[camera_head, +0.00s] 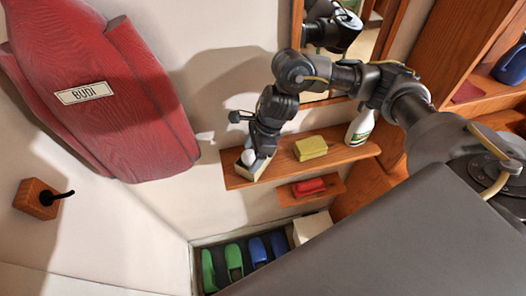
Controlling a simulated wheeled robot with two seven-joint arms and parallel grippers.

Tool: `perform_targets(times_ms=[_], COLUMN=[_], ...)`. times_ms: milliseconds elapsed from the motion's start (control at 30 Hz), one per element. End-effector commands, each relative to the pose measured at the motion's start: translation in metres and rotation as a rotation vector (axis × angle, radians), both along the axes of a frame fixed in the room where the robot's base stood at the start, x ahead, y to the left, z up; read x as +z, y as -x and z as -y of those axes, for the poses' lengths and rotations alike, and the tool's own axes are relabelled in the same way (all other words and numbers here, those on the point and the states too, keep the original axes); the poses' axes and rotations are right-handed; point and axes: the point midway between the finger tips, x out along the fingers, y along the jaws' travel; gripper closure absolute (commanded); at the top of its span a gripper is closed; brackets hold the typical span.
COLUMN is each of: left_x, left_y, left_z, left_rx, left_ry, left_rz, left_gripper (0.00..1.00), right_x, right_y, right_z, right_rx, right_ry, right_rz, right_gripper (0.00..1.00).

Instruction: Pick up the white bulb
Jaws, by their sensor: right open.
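The white bulb (248,157) shows as a small rounded white shape at the left end of the wooden wall shelf (281,168). It seems to sit in or on a small pale box (257,171). My right gripper (257,148) points down directly over the bulb, open, its fingers close to it. The dark gripper covers part of the bulb, and I cannot tell whether they touch. My left gripper is not in view.
A yellow block (310,148) and a white spray bottle (360,127) stand on the same shelf. A red item (308,187) lies on a smaller shelf below. Green and blue shoes (235,261) are on the floor.

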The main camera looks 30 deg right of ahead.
Motion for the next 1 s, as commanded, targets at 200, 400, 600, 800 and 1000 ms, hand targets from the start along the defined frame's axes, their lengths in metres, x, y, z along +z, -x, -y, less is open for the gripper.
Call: perform_targets(times_ms=[200, 400, 600, 800, 1000], left_x=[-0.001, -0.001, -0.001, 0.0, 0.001], left_y=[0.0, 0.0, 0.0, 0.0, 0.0], left_z=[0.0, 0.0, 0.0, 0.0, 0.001], left_rx=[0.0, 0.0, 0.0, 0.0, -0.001], left_ry=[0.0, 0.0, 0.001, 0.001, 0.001], left_rz=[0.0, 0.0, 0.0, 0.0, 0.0], left_gripper=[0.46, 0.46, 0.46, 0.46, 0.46], right_x=[0.0, 0.0, 0.0, 0.004, 0.021], right_y=[0.0, 0.0, 0.0, -0.001, -0.001], right_z=[0.0, -0.001, -0.001, 0.0, -0.001], right_rx=[-0.001, 0.0, 0.0, 0.0, 0.002], right_ry=[-0.002, -0.002, -0.003, -0.004, -0.003], right_rz=[0.0, 0.001, 0.001, 0.002, 0.003], right_gripper=[0.41, 0.66, 0.66, 0.66, 0.66])
